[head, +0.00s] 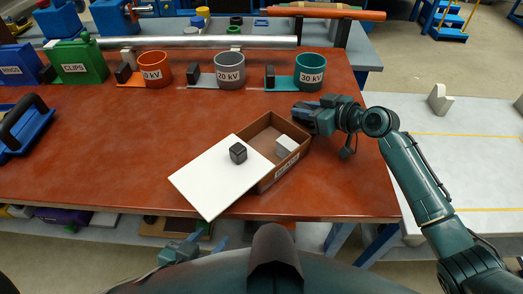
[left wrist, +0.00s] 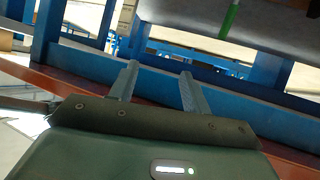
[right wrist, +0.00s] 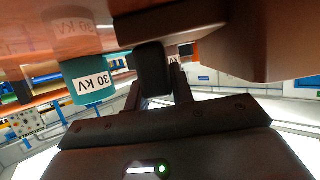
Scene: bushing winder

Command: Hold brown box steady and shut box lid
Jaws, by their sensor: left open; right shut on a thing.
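The brown box (head: 266,178) stands on the red-brown table, partly open. Its white lid (head: 215,180) lies skewed over the left part, with a corner out past the near left side. A dark knob (head: 238,153) is on the lid. A white block (head: 286,145) shows inside the open right part. My right gripper (head: 302,118) is at the box's far right corner, shut on a dark block-like part (right wrist: 152,70) by the brown box wall (right wrist: 245,35). My left gripper (left wrist: 158,75) is open and empty, low before the table's front edge; in the head view (head: 178,250) it is small.
Orange (head: 155,70), grey (head: 230,72) and teal (head: 310,72) cups stand along the back. A green CLIPS bin (head: 78,62) and blue bins are at the back left. A blue holder (head: 22,128) lies at the left edge. The table left of the lid is clear.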

